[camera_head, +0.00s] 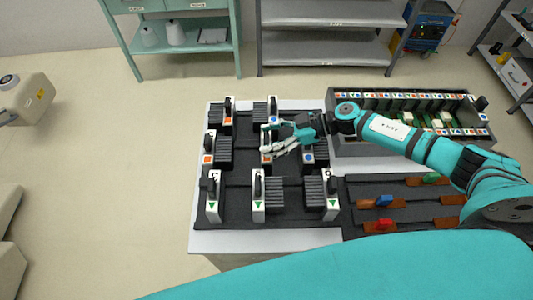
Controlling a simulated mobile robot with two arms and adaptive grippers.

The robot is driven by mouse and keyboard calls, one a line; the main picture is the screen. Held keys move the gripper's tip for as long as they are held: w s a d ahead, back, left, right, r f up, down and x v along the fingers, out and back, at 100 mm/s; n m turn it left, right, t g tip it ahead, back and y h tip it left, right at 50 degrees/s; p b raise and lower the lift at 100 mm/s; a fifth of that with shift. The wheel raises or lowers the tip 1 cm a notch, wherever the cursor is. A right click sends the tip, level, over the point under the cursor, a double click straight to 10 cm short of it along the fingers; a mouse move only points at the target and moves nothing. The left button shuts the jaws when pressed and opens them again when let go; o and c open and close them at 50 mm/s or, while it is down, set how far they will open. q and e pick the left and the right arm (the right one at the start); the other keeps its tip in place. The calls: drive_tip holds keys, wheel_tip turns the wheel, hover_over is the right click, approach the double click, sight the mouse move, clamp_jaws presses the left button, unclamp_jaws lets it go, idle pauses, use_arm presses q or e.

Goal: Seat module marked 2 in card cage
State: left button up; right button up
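Several dark finned modules with white front plates stand in rows on a black mat (240,180). Their plates bear orange squares, blue circles or green triangles; no number is legible, so I cannot tell which is marked 2. The card cage (336,108), a long dark rack with coloured labels and green boards inside, lies at the right back. My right gripper (266,139) reaches left over the middle of the mat, its fingers spread above and below the middle-row module (267,158). The gripper partly hides that module; contact cannot be told. My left gripper is out of view.
Front right, a dark panel (345,205) carries brown holders with blue, red and green pieces. A white table edge (200,238) borders the mat. A teal shelf unit (128,50) and grey shelves (325,50) stand behind. Open floor lies to the left.

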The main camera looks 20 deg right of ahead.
clamp_jaws()
drive_tip(key=shift+w+r, duration=0.1)
drive_tip(key=shift+r, duration=0.05)
idle(0.4)
